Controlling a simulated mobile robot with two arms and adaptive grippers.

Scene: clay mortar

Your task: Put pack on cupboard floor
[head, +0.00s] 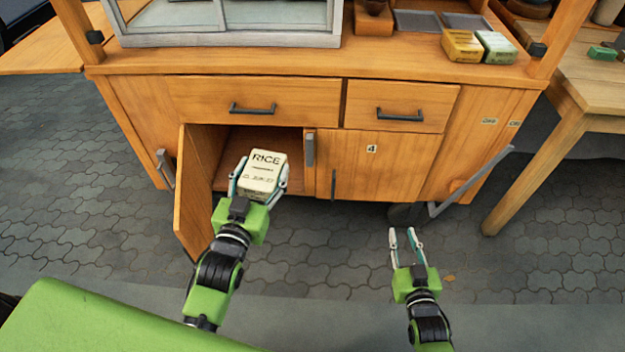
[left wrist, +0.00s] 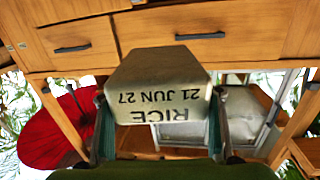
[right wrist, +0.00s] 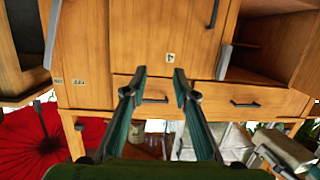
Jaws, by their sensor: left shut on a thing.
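A cream pack (head: 263,174) marked RICE is held between the fingers of my left gripper (head: 258,182). In the left wrist view the pack (left wrist: 160,85) fills the middle, with a finger on each side. The pack is in front of the open left cupboard (head: 236,150) of the wooden cart. Part of the cupboard floor (head: 292,185) shows beside the pack; the pack hides some of the inside. My right gripper (head: 405,244) is open and empty, over the paving in front of the closed right door (head: 365,172). It also shows open in the right wrist view (right wrist: 160,75).
The open cupboard door (head: 193,200) swings out to the left of my left gripper. Two closed drawers (head: 258,101) sit above the cupboard. A yellow pack (head: 462,45) and a pale green pack (head: 497,47) lie on the countertop. A wooden table (head: 590,95) stands at the right.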

